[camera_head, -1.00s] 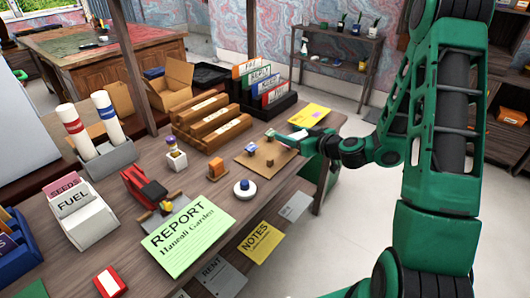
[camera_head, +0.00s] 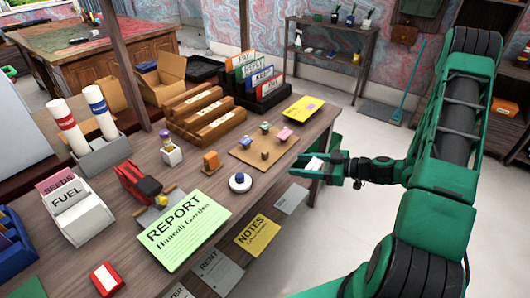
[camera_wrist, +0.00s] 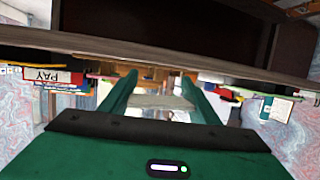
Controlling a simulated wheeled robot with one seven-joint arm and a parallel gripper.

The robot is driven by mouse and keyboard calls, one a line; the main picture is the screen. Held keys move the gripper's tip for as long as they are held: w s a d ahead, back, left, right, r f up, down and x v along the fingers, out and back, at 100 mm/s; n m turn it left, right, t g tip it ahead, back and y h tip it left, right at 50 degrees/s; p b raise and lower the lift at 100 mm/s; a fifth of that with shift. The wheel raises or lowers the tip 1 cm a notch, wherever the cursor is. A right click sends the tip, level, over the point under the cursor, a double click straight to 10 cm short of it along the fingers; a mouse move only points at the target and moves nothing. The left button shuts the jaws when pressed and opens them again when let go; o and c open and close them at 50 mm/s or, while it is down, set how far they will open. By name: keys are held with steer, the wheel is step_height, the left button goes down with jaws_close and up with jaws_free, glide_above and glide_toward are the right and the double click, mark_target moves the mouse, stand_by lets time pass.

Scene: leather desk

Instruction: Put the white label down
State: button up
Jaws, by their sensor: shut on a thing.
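The white label (camera_head: 314,163) is a small pale piece between the fingers of my gripper (camera_head: 312,168). In the head view my gripper is shut on it beside the right front edge of the desk (camera_head: 322,121), right of the cork board. In the wrist view the label (camera_wrist: 160,101) shows as a thin pale strip spanning the two green fingers (camera_wrist: 160,92). The fingers hide part of the label in the head view.
A cork board (camera_head: 262,153) bears several small coloured pieces, including a pink one (camera_head: 285,133). A yellow card (camera_head: 304,108) lies behind it. A white round piece (camera_head: 240,182) and orange block (camera_head: 211,162) stand nearby. Grey and yellow cards hang along the front edge.

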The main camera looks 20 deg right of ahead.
mark_target(256, 155)
steer(key=w+a, duration=1.2)
steer(key=a, duration=0.1)
steer(key=shift+w+a+r, duration=0.15)
steer(key=o, duration=1)
steer(key=shift+f, duration=0.2)
